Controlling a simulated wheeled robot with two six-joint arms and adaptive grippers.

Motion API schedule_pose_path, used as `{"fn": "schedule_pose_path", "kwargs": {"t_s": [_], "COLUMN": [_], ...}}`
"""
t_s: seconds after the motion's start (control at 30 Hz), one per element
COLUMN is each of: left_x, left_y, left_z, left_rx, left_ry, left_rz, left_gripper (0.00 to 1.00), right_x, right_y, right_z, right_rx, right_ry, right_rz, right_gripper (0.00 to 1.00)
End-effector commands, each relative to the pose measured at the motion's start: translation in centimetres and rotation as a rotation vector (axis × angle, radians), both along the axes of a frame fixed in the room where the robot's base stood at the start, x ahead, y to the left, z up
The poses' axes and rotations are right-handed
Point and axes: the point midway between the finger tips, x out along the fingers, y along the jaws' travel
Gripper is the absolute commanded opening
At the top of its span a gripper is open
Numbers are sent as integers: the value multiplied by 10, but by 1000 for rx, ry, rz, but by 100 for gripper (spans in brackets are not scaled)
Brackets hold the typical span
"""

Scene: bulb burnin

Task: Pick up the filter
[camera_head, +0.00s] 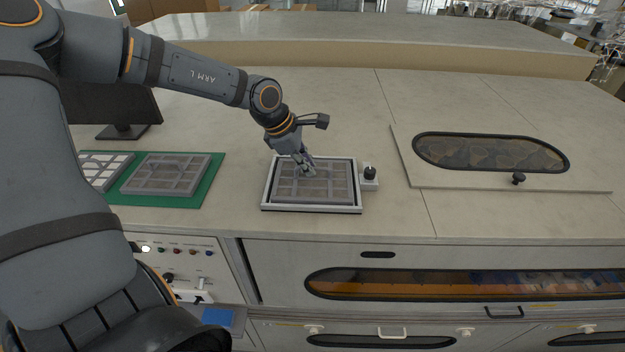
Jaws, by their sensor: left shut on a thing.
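A grey rectangular filter (328,188) with a grid of ribs lies in a white frame (268,209) on the worktop. My left gripper (308,171) reaches down over it from the upper left and is shut on the filter near its middle, where the fingers hide part of it. Another grey filter (188,174) lies on a green mat (212,181) to the left. A lighter white gridded filter (98,165) lies beside it, partly hidden by my arm. My right gripper is not in view.
A black knob (370,172) sits at the frame's right side. A lid with a dark oval window (490,152) and a knob lies at the right. A monitor (120,110) stands at the left. The worktop behind the frame is clear.

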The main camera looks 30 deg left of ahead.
Motion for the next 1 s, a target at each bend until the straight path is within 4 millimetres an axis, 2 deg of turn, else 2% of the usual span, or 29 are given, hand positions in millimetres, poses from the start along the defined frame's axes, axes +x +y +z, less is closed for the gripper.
{"fn": "schedule_pose_path", "kwargs": {"t_s": [0.37,0.53,0.67,0.87,1.0], "left_x": [0,1,-1,-36,-67], "left_y": [0,0,-3,-35,-65], "left_z": [-1,8,32,89,107], "left_rx": [-1,0,0,6,8], "left_ry": [0,-4,-8,-8,-5], "left_rz": [1,1,0,0,0], "left_gripper": [0,0,0,0,0], "right_x": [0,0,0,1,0], "right_y": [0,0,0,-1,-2], "right_z": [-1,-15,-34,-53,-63], "right_rx": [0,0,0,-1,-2], "right_ry": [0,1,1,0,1], "right_rz": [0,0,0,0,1], "right_gripper": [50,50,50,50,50]}}
